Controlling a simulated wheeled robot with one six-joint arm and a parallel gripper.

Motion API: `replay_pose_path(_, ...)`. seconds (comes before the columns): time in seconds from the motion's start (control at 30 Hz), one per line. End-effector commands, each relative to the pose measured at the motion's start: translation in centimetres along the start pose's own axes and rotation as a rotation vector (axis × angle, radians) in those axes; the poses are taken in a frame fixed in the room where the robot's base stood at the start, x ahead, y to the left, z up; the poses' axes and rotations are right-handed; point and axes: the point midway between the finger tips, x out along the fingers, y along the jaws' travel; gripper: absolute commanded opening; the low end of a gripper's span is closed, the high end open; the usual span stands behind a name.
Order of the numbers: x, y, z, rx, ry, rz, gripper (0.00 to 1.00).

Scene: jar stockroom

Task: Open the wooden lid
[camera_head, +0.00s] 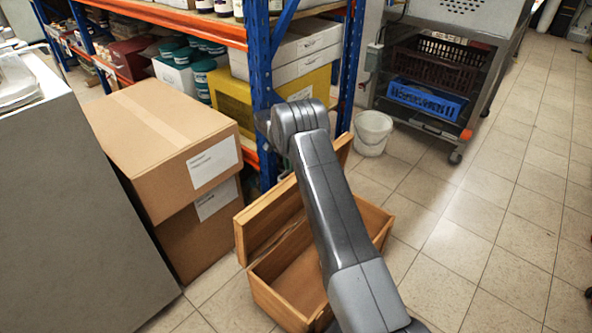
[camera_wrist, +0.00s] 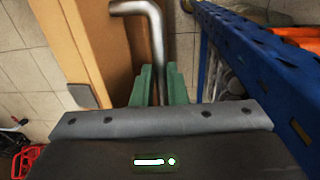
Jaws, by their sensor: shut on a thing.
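A wooden box (camera_head: 375,218) sits on the tiled floor, and part of its inside shows. Its wooden lid (camera_head: 262,212) stands raised, roughly upright, along the box's back-left side. My arm crosses in front of the box and lid and hides their middle. In the wrist view the lid (camera_wrist: 85,40) is an orange-brown panel at upper left, with a bent grey metal handle (camera_wrist: 154,25) beside it. My gripper (camera_wrist: 161,72) has its green fingers closed on the handle's bar. In the head view the fingers and handle are hidden behind my arm.
Stacked cardboard boxes (camera_head: 165,140) stand close left of the lid. A blue shelf post (camera_head: 262,75) rises right behind it and shows close by in the wrist view. A white bucket (camera_head: 372,130) and a wheeled rack (camera_head: 450,70) stand behind. Floor (camera_head: 480,240) at right is clear.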

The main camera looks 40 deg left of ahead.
Motion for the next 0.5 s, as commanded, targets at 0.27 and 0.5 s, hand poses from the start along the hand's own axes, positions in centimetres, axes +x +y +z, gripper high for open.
replay_pose_path(0.27,1.29,-0.54,0.49,-0.001,-0.016,0.017,0.00)
replay_pose_path(0.5,1.31,-0.54,0.51,-0.001,-0.017,0.018,0.00)
